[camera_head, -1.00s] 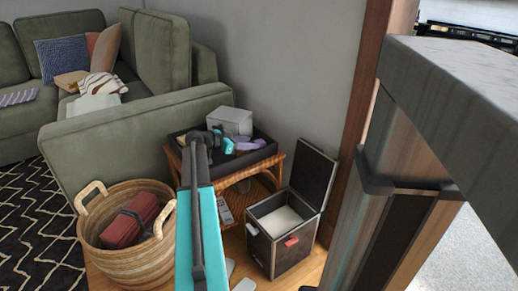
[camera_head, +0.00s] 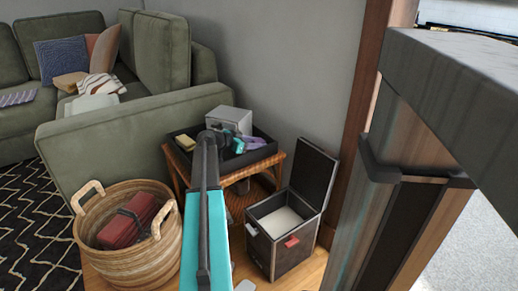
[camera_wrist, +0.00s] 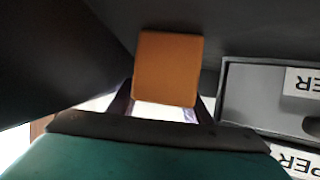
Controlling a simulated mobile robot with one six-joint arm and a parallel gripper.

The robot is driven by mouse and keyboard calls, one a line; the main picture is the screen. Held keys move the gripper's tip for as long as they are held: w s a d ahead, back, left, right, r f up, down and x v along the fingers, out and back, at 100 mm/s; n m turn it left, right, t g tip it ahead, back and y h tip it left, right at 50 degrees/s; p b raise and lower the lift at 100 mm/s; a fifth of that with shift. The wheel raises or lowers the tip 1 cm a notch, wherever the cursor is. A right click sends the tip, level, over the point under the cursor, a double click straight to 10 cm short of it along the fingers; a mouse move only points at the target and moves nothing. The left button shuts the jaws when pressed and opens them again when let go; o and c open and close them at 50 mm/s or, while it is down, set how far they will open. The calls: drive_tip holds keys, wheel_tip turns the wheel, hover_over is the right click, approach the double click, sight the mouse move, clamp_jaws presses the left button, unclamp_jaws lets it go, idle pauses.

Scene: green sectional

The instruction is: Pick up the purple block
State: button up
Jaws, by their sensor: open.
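A purple object (camera_head: 257,143) lies at the right side of a black tray (camera_head: 266,157) on a small wooden table; I take it for the purple block. My gripper (camera_head: 238,146) is over the tray, just left of the purple object, partly hidden by my arm. In the wrist view the fingers of my gripper (camera_wrist: 163,112) are apart, with an orange-tan block (camera_wrist: 168,68) in front of them. A pale purple sliver (camera_wrist: 190,115) shows near the right finger. I cannot tell whether anything touches the fingers.
A grey box (camera_head: 228,121) stands at the tray's back; it shows in the wrist view at right (camera_wrist: 265,95). A yellowish block (camera_head: 185,142) lies in the tray's left. An open black bin (camera_head: 290,250), a wicker basket (camera_head: 125,255) and the sofa (camera_head: 150,125) surround the table.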

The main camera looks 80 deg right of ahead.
sight(257, 142)
drive_tip(key=shift+c, duration=0.6)
drive_tip(key=c, duration=0.7)
drive_tip(key=shift+r, duration=0.15)
wheel_tip(257, 142, up, 10)
drive_tip(key=p, duration=0.3)
drive_tip(key=shift+p, duration=0.4)
